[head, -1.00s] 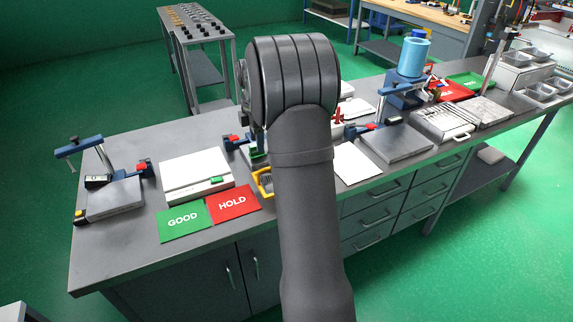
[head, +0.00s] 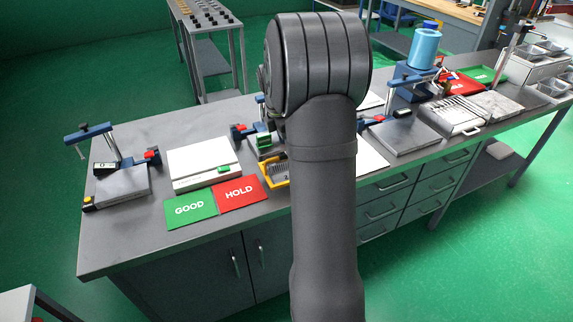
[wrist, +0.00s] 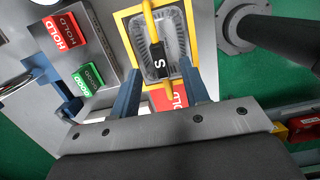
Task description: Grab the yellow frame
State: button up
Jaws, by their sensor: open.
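The yellow frame (wrist: 193,32) lies around a clear or silvery ribbed tray (wrist: 176,40) in the wrist view. A yellow bar with a black grip marked "S" (wrist: 160,66) runs across its middle. My gripper (wrist: 162,72) is open, with one blue-grey finger on each side of the black grip, apart from it in the picture. I cannot tell how far above the frame the fingertips are. In the head view the yellow frame (head: 272,181) shows at the bench's front edge, partly hidden by my arm. My gripper is hidden there.
Red HOLD (head: 241,192) and green GOOD (head: 190,208) cards lie left of the frame. A white-topped box (head: 200,160) and a blue clamp stand (head: 92,135) stand farther left. A grey plate (head: 405,135) lies to the right.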

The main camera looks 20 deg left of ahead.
jog(key=shift+w+d+f, duration=0.1)
jog(key=shift+f, duration=1.6)
jog(key=shift+w+d+f, duration=0.1)
jog(key=shift+f, duration=1.55)
grip_shut()
